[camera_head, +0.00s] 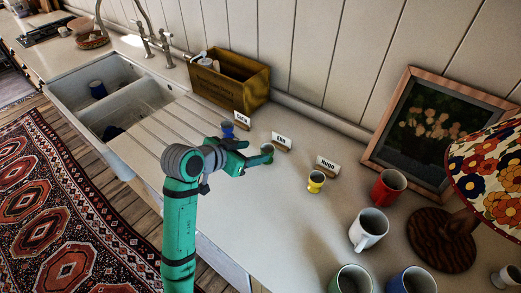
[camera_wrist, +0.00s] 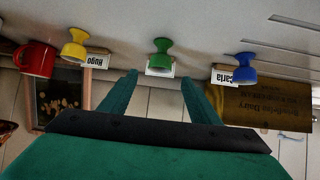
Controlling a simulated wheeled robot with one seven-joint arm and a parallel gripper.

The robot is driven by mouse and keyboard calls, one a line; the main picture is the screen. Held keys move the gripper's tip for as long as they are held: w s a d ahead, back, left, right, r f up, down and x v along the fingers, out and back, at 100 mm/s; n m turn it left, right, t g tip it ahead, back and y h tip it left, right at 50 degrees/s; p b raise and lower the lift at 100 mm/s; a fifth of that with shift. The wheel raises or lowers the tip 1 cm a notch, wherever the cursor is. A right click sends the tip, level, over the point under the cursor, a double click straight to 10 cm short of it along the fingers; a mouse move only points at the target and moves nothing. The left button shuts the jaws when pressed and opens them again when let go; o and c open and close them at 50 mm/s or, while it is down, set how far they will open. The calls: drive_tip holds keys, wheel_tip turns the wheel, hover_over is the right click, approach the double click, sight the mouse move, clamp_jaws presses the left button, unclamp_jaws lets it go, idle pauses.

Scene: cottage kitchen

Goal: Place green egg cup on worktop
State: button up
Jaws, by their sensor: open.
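The green egg cup (camera_wrist: 160,58) stands upright on the worktop (camera_wrist: 200,20) in front of a name card, which it partly hides in the wrist view. In the head view the green egg cup (camera_head: 267,149) is at the tips of my gripper (camera_head: 255,153). My gripper (camera_wrist: 159,78) is open and empty in the wrist view, with the cup just beyond and between its fingertips. I cannot tell whether a finger touches it. The worktop (camera_head: 240,200) also shows in the head view.
A blue egg cup (camera_head: 227,130) stands by the Carla card, left of the green one. A yellow egg cup (camera_head: 316,181) stands by the Hugo card. Several mugs, including a red mug (camera_head: 388,187), and a lamp stand right. A wooden box (camera_head: 230,80) is behind.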

drive_tip(key=shift+v, duration=1.5)
drive_tip(key=shift+a, duration=0.1)
